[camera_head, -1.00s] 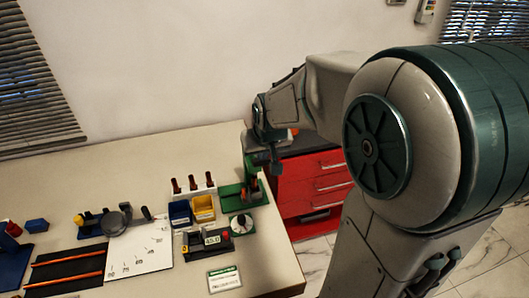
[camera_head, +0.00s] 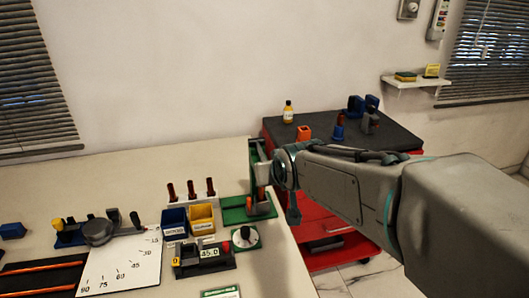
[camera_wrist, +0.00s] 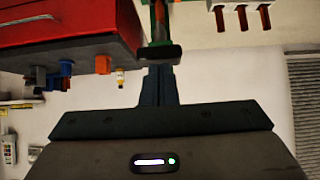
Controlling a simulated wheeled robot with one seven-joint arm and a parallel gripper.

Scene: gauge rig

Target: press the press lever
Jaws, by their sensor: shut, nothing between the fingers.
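My gripper (camera_head: 293,218) points down just right of the press, over the table's edge. In the wrist view, the shut, empty fingers (camera_wrist: 160,72) point toward the press (camera_wrist: 148,12) at the top of the picture. My wrist partly hides the press in the head view.
Blue (camera_head: 174,222) and yellow (camera_head: 202,219) bins, a dial (camera_head: 245,237) and a 45.0 readout (camera_head: 209,253) stand left of the press. A red cabinet (camera_head: 325,222) with a bottle (camera_head: 288,112) and blocks on its dark top stands behind my arm.

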